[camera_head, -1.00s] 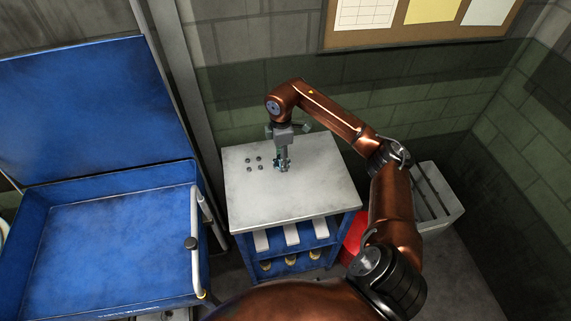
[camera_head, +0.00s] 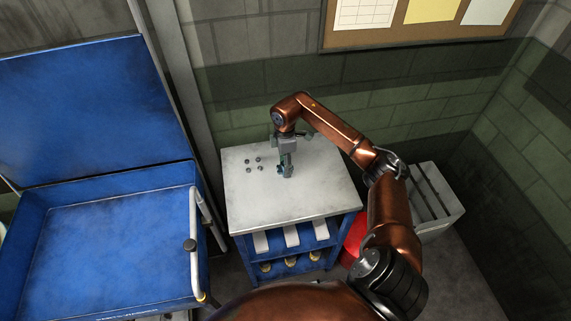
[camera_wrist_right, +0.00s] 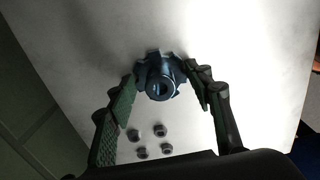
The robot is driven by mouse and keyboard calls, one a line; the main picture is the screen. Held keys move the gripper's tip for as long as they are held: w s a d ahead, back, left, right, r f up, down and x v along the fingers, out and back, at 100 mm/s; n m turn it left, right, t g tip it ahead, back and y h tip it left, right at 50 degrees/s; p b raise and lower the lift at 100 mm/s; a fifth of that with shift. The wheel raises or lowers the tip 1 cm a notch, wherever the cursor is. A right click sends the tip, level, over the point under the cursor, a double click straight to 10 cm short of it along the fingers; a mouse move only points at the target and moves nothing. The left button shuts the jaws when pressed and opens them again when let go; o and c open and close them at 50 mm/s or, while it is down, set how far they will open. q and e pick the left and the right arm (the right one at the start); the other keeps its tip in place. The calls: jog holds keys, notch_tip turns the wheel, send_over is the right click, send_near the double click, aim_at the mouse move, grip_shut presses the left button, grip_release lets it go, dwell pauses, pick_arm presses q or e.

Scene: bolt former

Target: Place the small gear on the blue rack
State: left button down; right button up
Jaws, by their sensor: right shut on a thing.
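The small gear (camera_wrist_right: 158,80), dark blue-grey and toothed with a round hub, is between the fingertips of my right gripper (camera_wrist_right: 163,85) in the wrist view. The gripper is shut on it. In the head view my right gripper (camera_head: 286,170) points down at the middle of the light grey table top (camera_head: 310,200); the gear (camera_head: 281,169) is small and mostly hidden there. I cannot tell whether it touches the table. A large blue rack with a shallow tray (camera_head: 110,240) and a raised back panel (camera_head: 90,105) stands at the left. My left gripper is not in view.
Several small dark round parts (camera_head: 259,159) lie on the table left of the gripper. The table has blue shelves (camera_head: 290,250) below. A metal handle (camera_head: 195,240) edges the blue tray, which looks empty. A red object (camera_head: 352,240) and grey bin (camera_head: 437,200) stand right.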

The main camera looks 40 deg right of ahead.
jog(key=o, duration=1.6)
notch_tip(320, 180, up, 12)
jog(key=p, duration=0.1)
